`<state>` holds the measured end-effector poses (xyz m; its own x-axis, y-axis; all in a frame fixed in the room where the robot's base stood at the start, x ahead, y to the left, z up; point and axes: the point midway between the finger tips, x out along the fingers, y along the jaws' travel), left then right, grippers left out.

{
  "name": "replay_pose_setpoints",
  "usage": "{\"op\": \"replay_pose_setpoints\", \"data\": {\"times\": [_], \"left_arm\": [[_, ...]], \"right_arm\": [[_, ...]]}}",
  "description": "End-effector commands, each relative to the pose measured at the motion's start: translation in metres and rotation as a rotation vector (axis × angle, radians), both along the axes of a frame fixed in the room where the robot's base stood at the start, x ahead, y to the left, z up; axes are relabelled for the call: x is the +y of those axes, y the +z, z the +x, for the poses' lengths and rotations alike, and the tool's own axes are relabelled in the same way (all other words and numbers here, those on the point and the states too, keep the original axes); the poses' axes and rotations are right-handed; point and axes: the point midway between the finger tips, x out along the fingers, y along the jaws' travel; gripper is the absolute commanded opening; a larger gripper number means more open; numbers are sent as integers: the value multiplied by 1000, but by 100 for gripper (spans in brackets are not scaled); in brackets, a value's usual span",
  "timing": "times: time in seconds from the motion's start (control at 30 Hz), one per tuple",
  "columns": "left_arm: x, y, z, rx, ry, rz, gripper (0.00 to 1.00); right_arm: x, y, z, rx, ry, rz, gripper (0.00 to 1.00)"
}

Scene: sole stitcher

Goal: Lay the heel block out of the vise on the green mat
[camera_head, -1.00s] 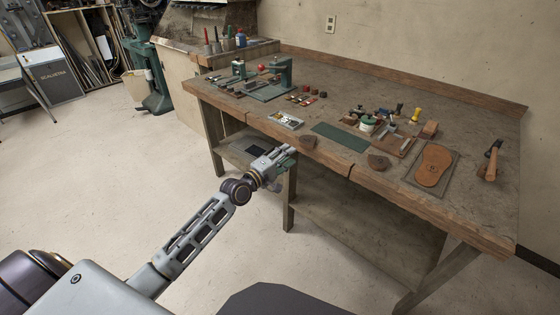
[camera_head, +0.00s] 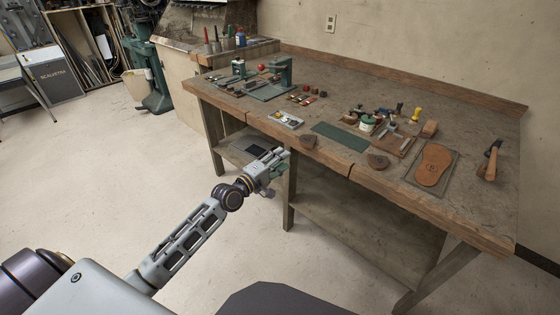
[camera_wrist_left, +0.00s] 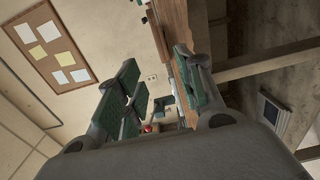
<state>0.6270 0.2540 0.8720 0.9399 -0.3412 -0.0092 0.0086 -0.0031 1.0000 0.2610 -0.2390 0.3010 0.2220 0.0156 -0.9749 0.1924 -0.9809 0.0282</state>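The green vise (camera_head: 270,92) with a red knob stands on the workbench's left part; I cannot make out a heel block in its jaws at this size. The flat green mat (camera_head: 340,136) lies near the bench's front edge, right of the vise, and looks bare. My left gripper (camera_head: 281,155) is in front of the bench's front edge, apart from vise and mat. In the left wrist view its green-padded fingers (camera_wrist_left: 160,88) are spread with nothing between them. The red knob (camera_wrist_left: 148,128) shows small beyond them. My right gripper is not in view.
A small grey tray (camera_head: 286,120) sits between vise and mat. Tools and jars (camera_head: 368,124) crowd behind the mat; a sole (camera_head: 434,165) and hammer (camera_head: 490,160) lie right. A lower shelf (camera_head: 350,215) is under the bench.

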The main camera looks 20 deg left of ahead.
Motion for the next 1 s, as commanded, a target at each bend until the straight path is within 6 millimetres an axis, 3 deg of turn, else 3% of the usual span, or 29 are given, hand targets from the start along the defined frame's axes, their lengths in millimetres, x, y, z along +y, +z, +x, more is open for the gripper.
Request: {"op": "replay_pose_setpoints", "data": {"times": [0.27,0.37,0.47,0.57,0.77,1.0], "left_arm": [[0,-3,0,3,1,5,37],[2,-15,0,17,6,36,37],[4,-42,-1,45,13,102,37],[8,-85,-6,93,18,209,37],[13,-199,-34,226,-16,502,37],[14,-332,-98,392,-150,852,37]], "right_arm": [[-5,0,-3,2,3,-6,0],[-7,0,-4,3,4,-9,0],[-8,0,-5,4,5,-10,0],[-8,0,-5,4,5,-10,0],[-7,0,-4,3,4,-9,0],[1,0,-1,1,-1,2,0]]}}
